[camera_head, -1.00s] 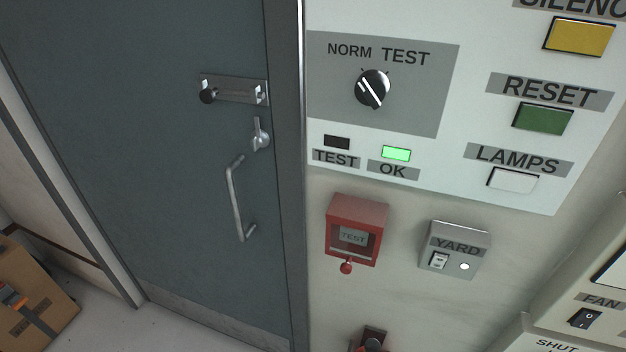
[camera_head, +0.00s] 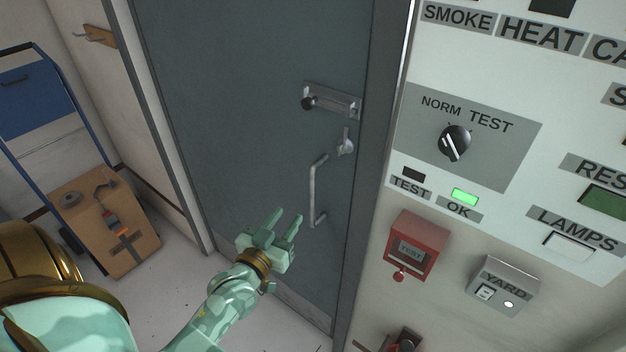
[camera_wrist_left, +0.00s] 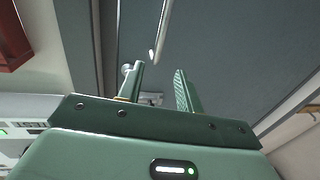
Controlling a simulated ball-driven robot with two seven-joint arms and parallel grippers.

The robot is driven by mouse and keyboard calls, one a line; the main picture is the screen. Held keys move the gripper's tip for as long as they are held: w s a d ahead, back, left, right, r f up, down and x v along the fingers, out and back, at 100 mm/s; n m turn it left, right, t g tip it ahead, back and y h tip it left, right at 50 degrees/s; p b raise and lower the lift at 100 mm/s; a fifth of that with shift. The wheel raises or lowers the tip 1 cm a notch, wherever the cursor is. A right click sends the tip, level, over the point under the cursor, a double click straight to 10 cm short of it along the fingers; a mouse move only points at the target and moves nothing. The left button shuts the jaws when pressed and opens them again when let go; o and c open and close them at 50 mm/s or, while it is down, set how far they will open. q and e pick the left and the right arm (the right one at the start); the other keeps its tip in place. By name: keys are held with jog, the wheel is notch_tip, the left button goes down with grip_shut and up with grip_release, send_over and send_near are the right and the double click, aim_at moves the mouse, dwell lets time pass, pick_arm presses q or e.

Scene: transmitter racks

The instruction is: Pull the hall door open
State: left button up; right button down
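The hall door (camera_head: 255,110) is a grey-blue panel that appears shut in its frame. Its silver bar handle (camera_head: 313,190) stands upright near the right edge, below a small turn latch (camera_head: 346,147) and a sliding bolt (camera_head: 331,101). My left gripper (camera_head: 287,222) is open and empty, just below and left of the handle, apart from it. In the left wrist view the two green fingers (camera_wrist_left: 158,80) are spread, and the handle (camera_wrist_left: 162,30) shows beyond the fingertips, roughly between them. My right gripper is not in view.
A red test box (camera_head: 416,247) and a grey YARD switch box (camera_head: 503,284) stick out of the wall right of the door. A cardboard box (camera_head: 132,245) with tools on it stands by a blue hand cart (camera_head: 45,85) at the left. Clear floor lies before the door.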

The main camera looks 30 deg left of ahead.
aim_at(311, 184)
pick_arm(q)
jog(key=w, duration=0.4)
jog(key=w+a, duration=0.1)
jog(key=w, duration=0.9)
jog(key=shift+w+a+b, duration=0.15)
jog(key=shift+a+b, duration=0.25)
grip_shut()
